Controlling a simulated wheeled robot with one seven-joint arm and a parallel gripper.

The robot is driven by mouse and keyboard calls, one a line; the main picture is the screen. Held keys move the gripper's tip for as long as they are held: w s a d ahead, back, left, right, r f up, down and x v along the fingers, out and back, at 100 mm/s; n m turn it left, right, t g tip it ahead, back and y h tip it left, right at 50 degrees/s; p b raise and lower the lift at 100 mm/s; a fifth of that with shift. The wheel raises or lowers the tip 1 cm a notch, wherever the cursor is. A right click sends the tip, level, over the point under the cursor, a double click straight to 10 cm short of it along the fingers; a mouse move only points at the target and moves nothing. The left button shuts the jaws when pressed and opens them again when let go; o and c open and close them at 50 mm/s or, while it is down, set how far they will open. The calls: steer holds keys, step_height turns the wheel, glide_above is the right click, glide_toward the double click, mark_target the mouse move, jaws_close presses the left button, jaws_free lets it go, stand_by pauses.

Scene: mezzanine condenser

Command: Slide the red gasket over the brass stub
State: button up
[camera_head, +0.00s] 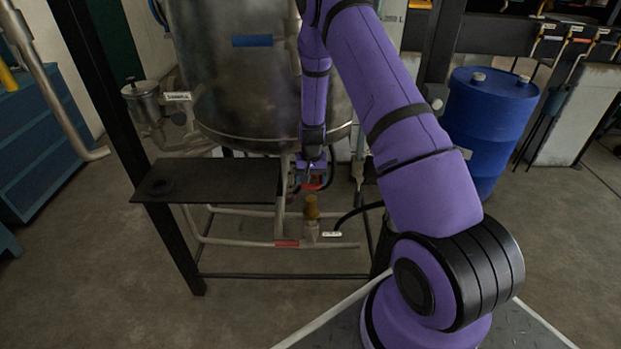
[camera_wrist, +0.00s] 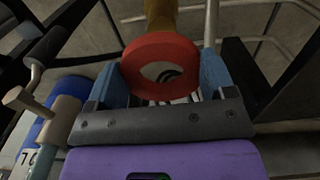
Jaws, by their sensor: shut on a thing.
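The red gasket is a thick ring; it shows small in the head view (camera_head: 313,187) and large in the wrist view (camera_wrist: 131,62). My gripper (camera_head: 312,180) is shut on it, with a blue finger on each side of the ring in the wrist view (camera_wrist: 160,72). The brass stub (camera_head: 311,207) stands upright on a pipe fitting below the gasket in the head view. In the wrist view the stub (camera_wrist: 162,14) shows beyond the ring's top edge. The gasket is above the stub and apart from it, not around it. The ring's hole shows no brass.
A large metal tank (camera_head: 240,90) stands close behind my gripper. A dark flat shelf (camera_head: 225,178) lies to the left. Pipes (camera_head: 225,242) run low around the stub, and a black hose (camera_head: 352,213) curves at its right. A blue drum (camera_head: 485,125) stands further right.

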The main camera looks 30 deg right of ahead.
steer(key=shift+f, duration=0.1)
glide_above(311, 208)
steer(key=shift+w+d+f, duration=0.15)
steer(key=shift+f, duration=0.75)
steer(key=shift+w+d+f, duration=0.1)
steer(key=shift+w+f, duration=0.05)
steer(key=shift+f, duration=0.8)
steer(key=shift+w+d+f, duration=0.15)
steer(key=shift+f, duration=0.75)
steer(key=shift+f, duration=4.05)
steer(key=o, duration=0.9)
steer(key=shift+c, duration=0.2)
step_height(311, 208, up, 11)
steer(key=shift+f, duration=0.15)
